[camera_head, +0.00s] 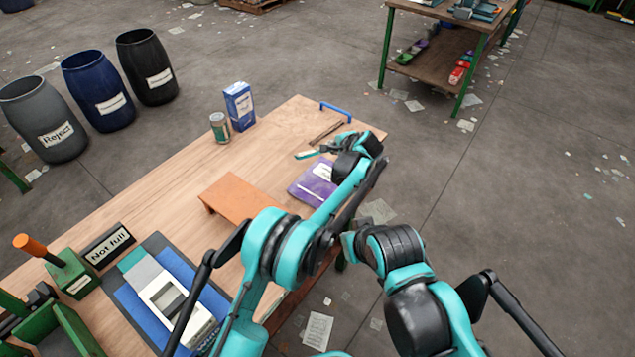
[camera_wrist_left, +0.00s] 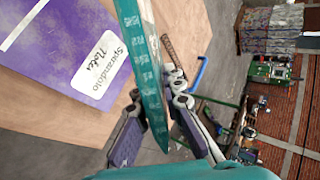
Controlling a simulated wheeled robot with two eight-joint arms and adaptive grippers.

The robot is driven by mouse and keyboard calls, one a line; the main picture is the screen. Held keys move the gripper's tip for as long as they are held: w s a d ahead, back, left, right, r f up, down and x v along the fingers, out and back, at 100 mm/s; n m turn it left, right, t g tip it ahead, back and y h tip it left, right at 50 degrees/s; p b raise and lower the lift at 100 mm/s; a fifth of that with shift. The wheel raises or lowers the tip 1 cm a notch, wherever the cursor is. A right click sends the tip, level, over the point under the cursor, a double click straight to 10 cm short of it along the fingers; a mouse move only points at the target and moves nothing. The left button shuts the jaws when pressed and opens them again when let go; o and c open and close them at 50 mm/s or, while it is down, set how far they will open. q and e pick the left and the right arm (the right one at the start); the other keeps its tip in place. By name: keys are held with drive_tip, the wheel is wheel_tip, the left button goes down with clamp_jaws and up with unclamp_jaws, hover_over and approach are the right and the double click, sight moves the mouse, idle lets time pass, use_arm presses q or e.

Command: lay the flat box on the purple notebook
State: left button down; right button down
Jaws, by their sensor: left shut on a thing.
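The purple notebook (camera_head: 306,187) lies on the wooden table near its right edge, partly hidden behind my left arm. In the left wrist view the notebook (camera_wrist_left: 70,35) shows a white label and a pale stripe. My left gripper (camera_head: 325,149) is just beyond the notebook in the head view. In the wrist view its fingers (camera_wrist_left: 155,98) are shut on the flat box (camera_wrist_left: 149,75), a thin teal piece with pale print, seen nearly edge-on. The box looks tilted up on edge and overlaps the notebook's side in view; the gap between them cannot be judged.
An orange-brown raised board (camera_head: 235,198) stands left of the notebook. A can (camera_head: 220,128) and a blue carton (camera_head: 240,107) stand farther back. A blue handle (camera_head: 336,111) is at the far edge. A device on a blue mat (camera_head: 130,305) lies at the near left.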

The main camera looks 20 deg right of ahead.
use_arm(q)
wheel_tip(320, 180, down, 8)
drive_tip(key=b, duration=0.4)
drive_tip(key=shift+f, duration=0.1)
drive_tip(key=c, duration=1.8)
unclamp_jaws()
